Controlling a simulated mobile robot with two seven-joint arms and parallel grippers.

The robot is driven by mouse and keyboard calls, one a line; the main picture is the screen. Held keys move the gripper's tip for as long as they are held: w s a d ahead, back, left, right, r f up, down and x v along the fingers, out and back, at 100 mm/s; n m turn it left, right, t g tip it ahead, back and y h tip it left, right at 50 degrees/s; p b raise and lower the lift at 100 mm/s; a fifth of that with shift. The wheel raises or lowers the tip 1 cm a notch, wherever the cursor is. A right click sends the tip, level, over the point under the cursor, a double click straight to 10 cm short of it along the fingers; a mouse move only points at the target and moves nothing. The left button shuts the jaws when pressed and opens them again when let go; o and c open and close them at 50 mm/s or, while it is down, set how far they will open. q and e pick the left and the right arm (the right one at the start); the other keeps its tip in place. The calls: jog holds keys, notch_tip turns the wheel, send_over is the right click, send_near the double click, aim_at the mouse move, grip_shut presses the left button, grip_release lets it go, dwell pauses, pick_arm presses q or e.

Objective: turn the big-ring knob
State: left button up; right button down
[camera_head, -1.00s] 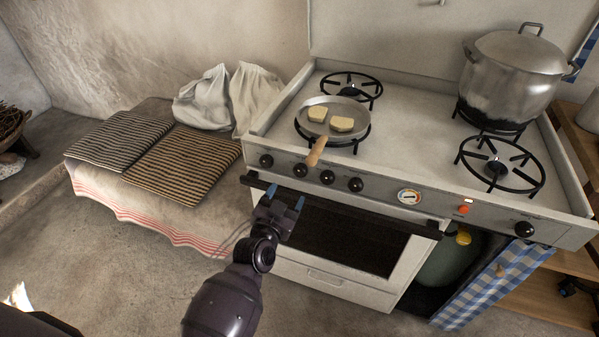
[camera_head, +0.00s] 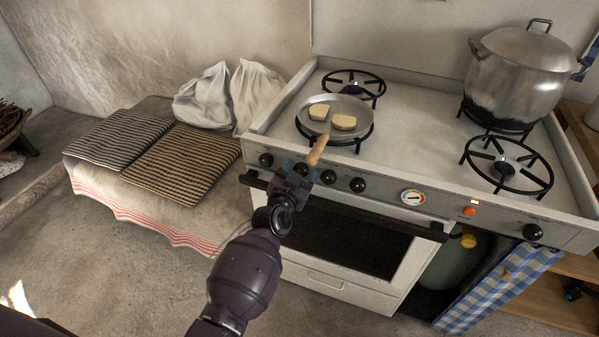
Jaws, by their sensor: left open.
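The white stove front carries a row of black knobs: the leftmost (camera_head: 265,160), a second (camera_head: 303,169), a third (camera_head: 328,177) and a fourth (camera_head: 357,185). A separate black knob (camera_head: 533,232) sits at the far right. I cannot read which one is marked for the big ring. My left gripper (camera_head: 299,170) is open at the second knob, with its blue-tipped fingers to either side of it. Whether they touch it is hard to tell. The gripper body hides the panel just below. My right gripper is not in view.
A pan (camera_head: 335,117) with two pale slices sits on the front left burner, its wooden handle (camera_head: 317,151) jutting over the panel above my left gripper. A dark oven rail (camera_head: 340,208) runs below the knobs. A large pot (camera_head: 515,78) stands at the back right.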

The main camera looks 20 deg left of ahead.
pick_arm(q)
jog(key=c, duration=0.9)
jog(key=shift+c, duration=0.2)
